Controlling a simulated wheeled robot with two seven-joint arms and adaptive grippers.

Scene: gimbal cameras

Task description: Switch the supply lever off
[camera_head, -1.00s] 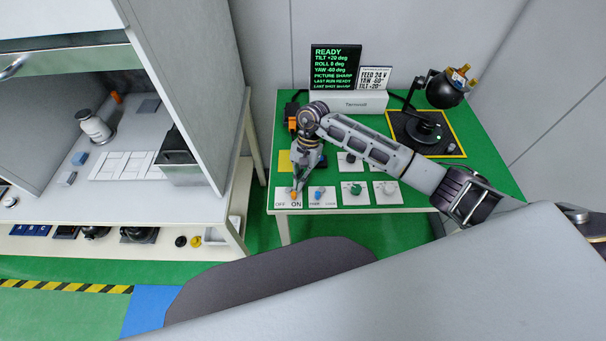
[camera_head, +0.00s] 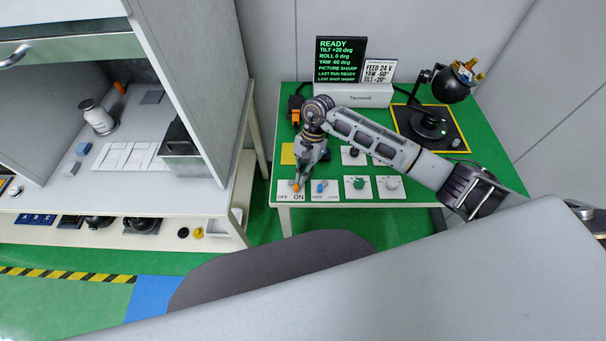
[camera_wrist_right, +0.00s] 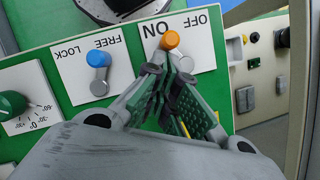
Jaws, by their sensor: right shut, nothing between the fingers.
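The supply lever (camera_head: 296,187) has an orange knob and stands on a white plate marked OFF and ON, at the front left of the green table. In the right wrist view its orange knob (camera_wrist_right: 170,40) leans toward the ON side of the upside-down lettering. My right gripper (camera_head: 299,179) is at the lever, just behind the knob in the head view. In the right wrist view my right gripper (camera_wrist_right: 168,76) is shut and empty, with its fingertips close beside the lever. I cannot tell whether they touch it. My left gripper is not in view.
A blue FREE/LOCK lever (camera_head: 321,187) stands right beside the supply plate. A green dial (camera_head: 358,183) and a grey dial (camera_head: 393,183) sit farther right. A black terminal screen (camera_head: 339,60) and a gimbal camera (camera_head: 452,85) stand at the back. A cabinet (camera_head: 205,95) stands left.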

